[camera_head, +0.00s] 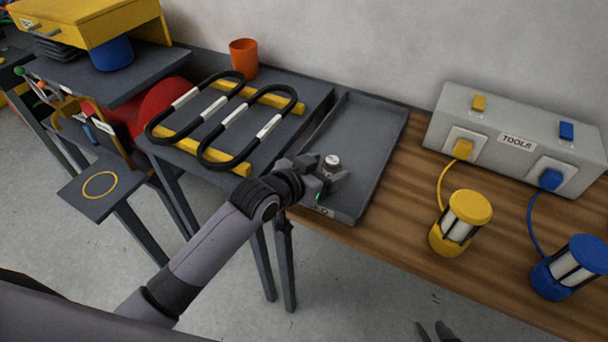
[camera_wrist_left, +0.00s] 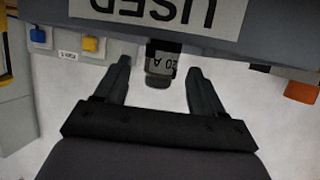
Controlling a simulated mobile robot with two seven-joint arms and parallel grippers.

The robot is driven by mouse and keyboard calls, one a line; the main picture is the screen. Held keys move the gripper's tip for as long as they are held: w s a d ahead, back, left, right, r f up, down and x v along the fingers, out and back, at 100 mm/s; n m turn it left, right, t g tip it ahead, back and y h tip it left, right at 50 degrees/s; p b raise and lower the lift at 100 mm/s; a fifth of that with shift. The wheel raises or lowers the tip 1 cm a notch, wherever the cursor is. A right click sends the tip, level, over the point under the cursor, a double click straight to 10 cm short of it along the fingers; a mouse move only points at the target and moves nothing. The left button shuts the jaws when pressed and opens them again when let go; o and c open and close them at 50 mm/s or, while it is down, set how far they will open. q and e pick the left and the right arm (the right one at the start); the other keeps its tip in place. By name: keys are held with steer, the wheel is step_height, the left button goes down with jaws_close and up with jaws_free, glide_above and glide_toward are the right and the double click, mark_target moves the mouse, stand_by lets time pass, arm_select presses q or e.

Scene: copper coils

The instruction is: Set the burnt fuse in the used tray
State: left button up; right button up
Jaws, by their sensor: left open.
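The fuse (camera_head: 332,161), a small grey cylinder with a pale cap, stands upright at the near left part of the grey used tray (camera_head: 373,145). In the left wrist view the fuse (camera_wrist_left: 163,66), marked 20 A, shows upside down beside the tray's USED label (camera_wrist_left: 170,12). My left gripper (camera_head: 325,176) is open, with its fingers on either side of the fuse. In the left wrist view a gap shows between each finger and the fuse. My right gripper (camera_head: 433,332) shows only its fingertips at the bottom edge, apart and empty.
A grey TOOLS box (camera_head: 515,137) with yellow and blue plugs stands right of the tray, behind a yellow lantern (camera_head: 461,222) and a blue lantern (camera_head: 574,268). Left are black coil loops (camera_head: 225,117) on yellow bars and an orange cup (camera_head: 244,58). Most of the tray is bare.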

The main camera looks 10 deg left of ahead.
arm_select(q)
steer(key=v, duration=0.7)
steer(key=shift+s+r, duration=0.15)
steer(key=shift+s, duration=0.1)
steer(key=s+a+f+n+y, duration=0.2)
steer(key=s+a+f, duration=0.4)
steer(key=s+f, duration=0.2)
steer(key=s+a+f+n+g+y, duration=0.1)
steer(key=s+a+f+y, duration=0.2)
steer(key=s+a+f, duration=0.3)
steer(key=s+f, duration=0.3)
steer(key=s, duration=0.1)
steer(key=shift+a+f+n, duration=0.2)
steer(key=shift+f+n, duration=0.15)
steer(key=shift+n, duration=0.05)
steer(key=shift+s, duration=0.1)
stand_by(0.3)
steer(key=c, duration=0.5)
steer(key=shift+d, duration=0.15)
